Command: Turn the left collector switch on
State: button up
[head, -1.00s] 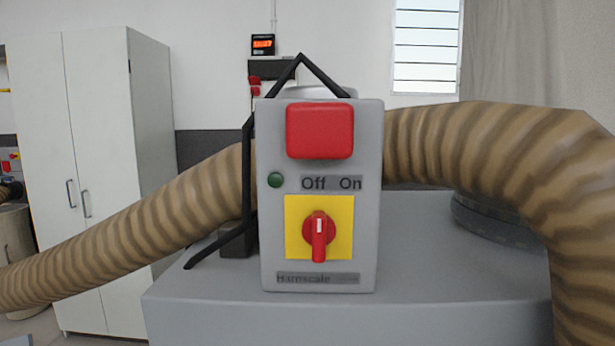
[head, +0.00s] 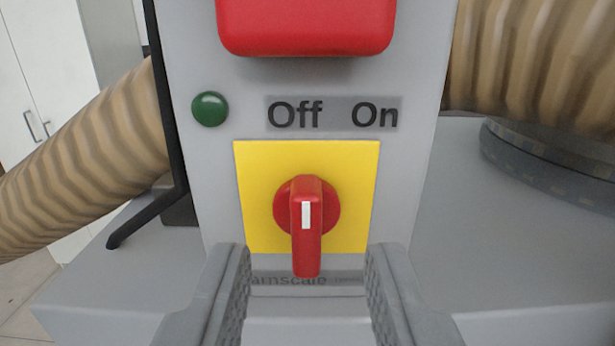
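The collector switch is a red rotary knob (head: 306,225) on a yellow plate (head: 262,168), on the front of a grey control box (head: 420,150). I see no contact between the fingers and the knob. The lower label on the box is partly hidden by the knob and fingers.
A large red button (head: 306,22) sits above the label and a green button (head: 210,109) to its left. Ribbed brown hoses pass on the left (head: 85,145) and right (head: 545,60). The box stands on a grey housing (head: 500,260).

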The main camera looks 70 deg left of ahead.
aim_at(305, 223)
jog(key=shift+x, duration=1.65)
jog(key=shift+c, duration=0.2)
grip_shut()
